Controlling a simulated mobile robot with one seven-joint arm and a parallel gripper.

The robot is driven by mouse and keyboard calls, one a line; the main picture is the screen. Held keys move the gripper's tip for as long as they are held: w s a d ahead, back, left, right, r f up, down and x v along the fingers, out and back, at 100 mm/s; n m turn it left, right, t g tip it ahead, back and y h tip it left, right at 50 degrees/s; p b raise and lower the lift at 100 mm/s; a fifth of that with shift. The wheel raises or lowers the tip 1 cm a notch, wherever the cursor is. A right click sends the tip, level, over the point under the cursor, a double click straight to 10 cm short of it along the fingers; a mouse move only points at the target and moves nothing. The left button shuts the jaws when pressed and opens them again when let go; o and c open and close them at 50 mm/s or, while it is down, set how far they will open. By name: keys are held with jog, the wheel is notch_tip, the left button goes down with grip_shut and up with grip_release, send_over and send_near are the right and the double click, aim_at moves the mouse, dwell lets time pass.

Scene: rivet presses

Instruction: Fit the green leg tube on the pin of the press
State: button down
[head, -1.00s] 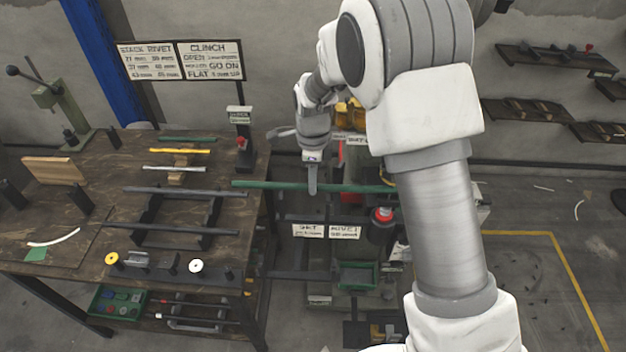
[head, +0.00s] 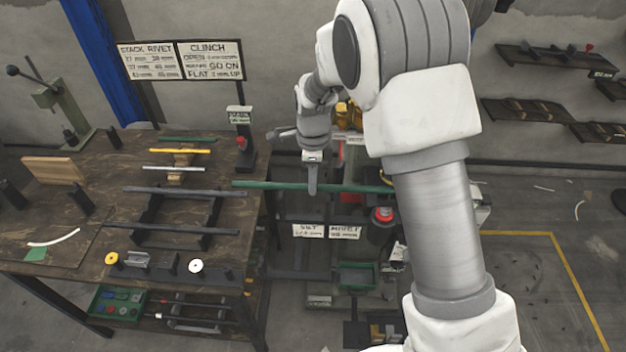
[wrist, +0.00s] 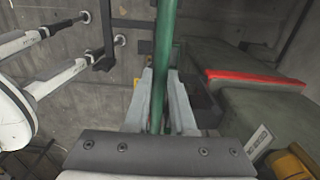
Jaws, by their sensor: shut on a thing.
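The green leg tube (head: 270,185) is a long thin tube lying level, left to right, in the head view. My gripper (head: 312,188) is shut on it from above, and the tube sticks out on both sides. In the wrist view the tube (wrist: 164,60) runs up the picture between the two pale fingers (wrist: 160,110). The press (head: 375,225) stands right of the bench, partly behind my arm. Its pin cannot be made out; the tube's right end passes close to my arm, where its relation to the press is unclear.
The wooden bench (head: 80,235) at left holds a black rack (head: 175,225), yellow and white tubes and a sign post (head: 243,150). A red button (head: 383,214) sits on the press side. A green bin (head: 357,277) is low down.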

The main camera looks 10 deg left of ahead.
jog(key=shift+f+b, duration=0.9)
jog(key=shift+f, duration=0.55)
jog(key=c, duration=0.7)
grip_release()
jog(key=shift+r, duration=0.1)
notch_tip(320, 180, up, 17)
jog(key=shift+r, duration=0.15)
dwell(0.5)
